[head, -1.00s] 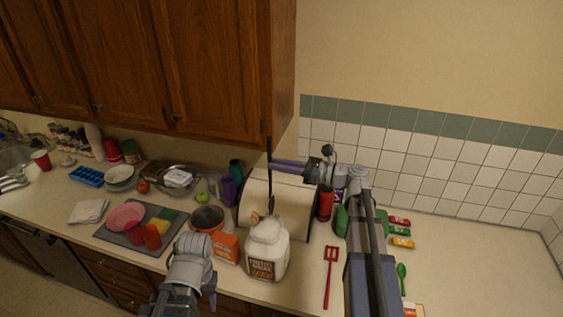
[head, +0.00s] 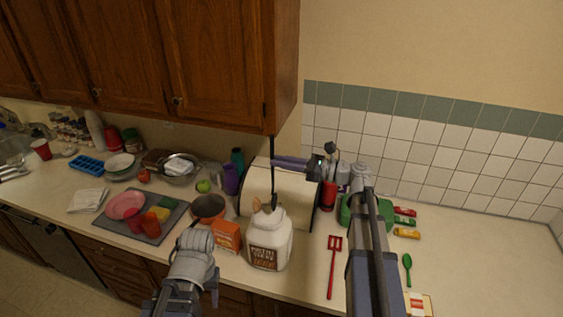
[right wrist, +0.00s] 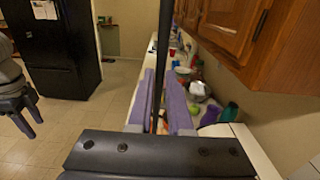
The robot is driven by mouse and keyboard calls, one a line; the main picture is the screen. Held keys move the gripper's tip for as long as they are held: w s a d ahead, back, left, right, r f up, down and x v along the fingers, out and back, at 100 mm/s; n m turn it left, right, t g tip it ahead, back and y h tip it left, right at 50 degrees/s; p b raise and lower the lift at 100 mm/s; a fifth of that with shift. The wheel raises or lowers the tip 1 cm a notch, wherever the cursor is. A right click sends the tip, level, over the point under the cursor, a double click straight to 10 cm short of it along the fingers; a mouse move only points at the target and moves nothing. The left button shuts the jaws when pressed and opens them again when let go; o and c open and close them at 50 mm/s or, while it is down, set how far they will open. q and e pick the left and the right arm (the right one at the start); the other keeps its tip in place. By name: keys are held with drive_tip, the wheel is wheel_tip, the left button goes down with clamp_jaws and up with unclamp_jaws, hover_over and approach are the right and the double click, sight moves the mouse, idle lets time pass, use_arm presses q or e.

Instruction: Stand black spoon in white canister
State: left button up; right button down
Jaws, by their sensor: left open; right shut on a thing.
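The black spoon (head: 272,178) hangs upright, bowl down, in the head view. My right gripper (head: 276,161) is shut on its handle. The dark handle (right wrist: 163,60) also shows between the purple fingers in the right wrist view. The white canister (head: 270,246) stands upright near the counter's front edge, with a wooden utensil (head: 257,205) at its mouth. The spoon's bowl appears at the canister's mouth; I cannot tell whether it is inside the rim or just behind it. My left gripper (head: 182,304) is open and empty, low in front of the counter.
A cream bread box (head: 258,190) stands right behind the canister. An orange box (head: 228,235) and a dark-lined pan (head: 208,207) are to its left. A red slotted spatula (head: 333,262) lies to its right. The wooden cabinet (head: 215,60) overhangs close to the spoon's top.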

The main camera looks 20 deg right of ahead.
wheel_tip(320, 180, down, 12)
drive_tip(key=b, duration=1.1)
drive_tip(key=c, duration=0.8)
unclamp_jaws()
drive_tip(key=shift+o, duration=0.2)
drive_tip(key=v, duration=0.7)
drive_tip(key=shift+s+d, duration=0.25)
drive_tip(key=shift+d, duration=0.1)
